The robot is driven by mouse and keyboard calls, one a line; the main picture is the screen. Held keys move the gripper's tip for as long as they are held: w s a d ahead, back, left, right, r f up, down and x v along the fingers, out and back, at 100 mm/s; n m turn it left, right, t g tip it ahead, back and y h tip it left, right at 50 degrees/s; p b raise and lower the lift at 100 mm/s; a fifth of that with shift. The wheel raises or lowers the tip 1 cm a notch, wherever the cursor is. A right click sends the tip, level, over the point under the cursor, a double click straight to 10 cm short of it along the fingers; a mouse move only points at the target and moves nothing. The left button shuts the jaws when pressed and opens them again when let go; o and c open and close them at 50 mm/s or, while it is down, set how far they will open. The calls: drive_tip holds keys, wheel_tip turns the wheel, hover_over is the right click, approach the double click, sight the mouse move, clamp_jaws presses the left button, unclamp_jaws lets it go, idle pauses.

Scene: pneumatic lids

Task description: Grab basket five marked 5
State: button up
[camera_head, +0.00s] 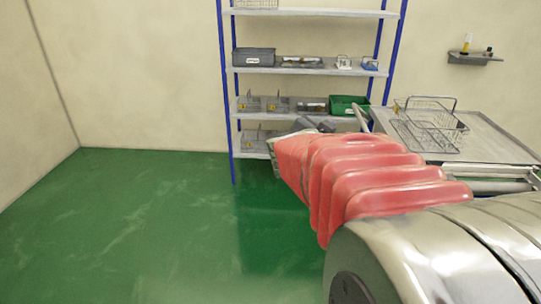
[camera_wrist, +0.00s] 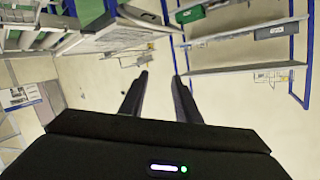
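Several small wire baskets with yellow tags stand on the shelf rack: two on the third shelf, left (camera_head: 249,103) and right (camera_head: 278,103), and at least one on the lowest shelf (camera_head: 252,138). The tag numbers are too small to read, so I cannot tell which is basket 5. A larger wire basket (camera_head: 430,128) sits on the table at the right. My gripper (camera_wrist: 160,78) is open and empty in the wrist view, its two dark fingers apart. In the head view my red-sleeved arm reaches toward the rack and hides part of its lower right.
The rack (camera_head: 226,100) has blue posts. It holds a grey bin (camera_head: 254,57) and a green bin (camera_head: 347,105). The metal table (camera_head: 490,143) stands right of my arm. A small wall shelf (camera_head: 474,58) hangs above it. The green floor (camera_head: 120,220) is clear at left.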

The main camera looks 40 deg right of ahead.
drive_tip(key=s+d+f+m+g+y, duration=0.1)
drive_tip(key=s+d+f+m+g, duration=0.1)
drive_tip(key=s+g, duration=0.4)
drive_tip(key=s+d+f+m+g+y, duration=0.2)
drive_tip(key=s+f+m+g, duration=0.3)
drive_tip(key=s, duration=0.9)
drive_tip(key=shift+s+d+f+g, duration=0.25)
drive_tip(key=shift+d+f+g, duration=0.15)
drive_tip(key=shift+g, duration=0.6)
drive_tip(key=shift+d, duration=0.1)
drive_tip(key=x, duration=0.8)
drive_tip(key=shift+f+y, duration=0.2)
drive_tip(key=shift+y, duration=0.1)
drive_tip(key=shift+s+d, duration=0.15)
drive_tip(key=shift+s, duration=0.05)
drive_tip(key=shift+x, duration=2.6)
drive_tip(key=shift+s+f, duration=0.1)
drive_tip(key=shift+f, duration=0.05)
